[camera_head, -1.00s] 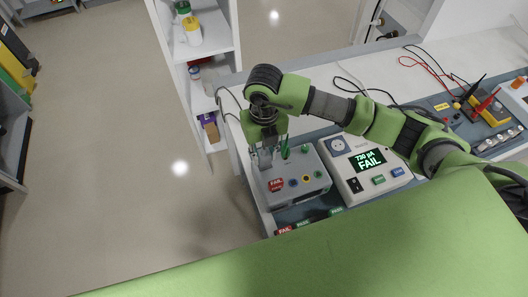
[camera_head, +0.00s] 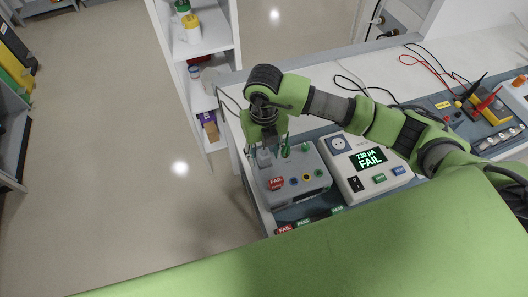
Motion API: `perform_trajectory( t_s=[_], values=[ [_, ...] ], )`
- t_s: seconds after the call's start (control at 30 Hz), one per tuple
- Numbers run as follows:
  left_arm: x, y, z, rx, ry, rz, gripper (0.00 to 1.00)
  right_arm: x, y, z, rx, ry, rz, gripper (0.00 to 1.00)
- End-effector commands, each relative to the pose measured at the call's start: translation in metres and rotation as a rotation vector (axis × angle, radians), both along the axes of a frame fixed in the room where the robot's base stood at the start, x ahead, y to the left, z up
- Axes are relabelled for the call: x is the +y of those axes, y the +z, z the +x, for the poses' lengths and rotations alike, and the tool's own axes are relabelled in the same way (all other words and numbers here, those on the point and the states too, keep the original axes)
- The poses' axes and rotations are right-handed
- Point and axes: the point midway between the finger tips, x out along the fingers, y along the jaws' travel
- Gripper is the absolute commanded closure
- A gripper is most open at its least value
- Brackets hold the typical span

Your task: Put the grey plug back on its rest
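My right gripper (camera_head: 266,147) points down over the left part of a grey box (camera_head: 300,180), on the left end of the bench. A small grey piece that looks like the grey plug (camera_head: 264,158) shows right under the gripper, at the top of the box. The gripper's own wrist hides much of it, so I cannot tell whether the fingers grip it or stand apart around it. I cannot make out which part is the plug's rest. My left gripper is not in view.
A tester with a round socket (camera_head: 337,145) and a display reading FAIL (camera_head: 368,160) stands right of the box. A green upright piece (camera_head: 285,148) is close beside the gripper. A yellow meter (camera_head: 484,108) with leads lies far right. White shelves (camera_head: 208,60) stand behind left.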

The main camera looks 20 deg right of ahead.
Motion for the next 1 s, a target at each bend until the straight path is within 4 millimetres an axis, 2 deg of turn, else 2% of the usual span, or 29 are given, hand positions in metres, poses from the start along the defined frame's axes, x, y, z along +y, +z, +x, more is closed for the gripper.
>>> perform_trajectory(
  t_s=[0.23, 0.37, 0.8, 1.0],
  values=[
    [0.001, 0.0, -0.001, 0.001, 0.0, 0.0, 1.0, 0.0, 0.001, 0.0, 0.0, 0.0, 0.0, 0.56],
    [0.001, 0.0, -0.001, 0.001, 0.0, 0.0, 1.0, 0.0, 0.011, 0.001, -0.001, 0.0, 0.001, 0.56],
    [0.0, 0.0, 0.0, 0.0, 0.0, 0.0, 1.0, 0.0, 0.097, 0.001, -0.004, 0.001, 0.001, 0.56],
    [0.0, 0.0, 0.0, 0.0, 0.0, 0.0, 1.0, 0.0, 0.117, 0.001, -0.001, 0.0, 0.0, 0.56]
  ],
)
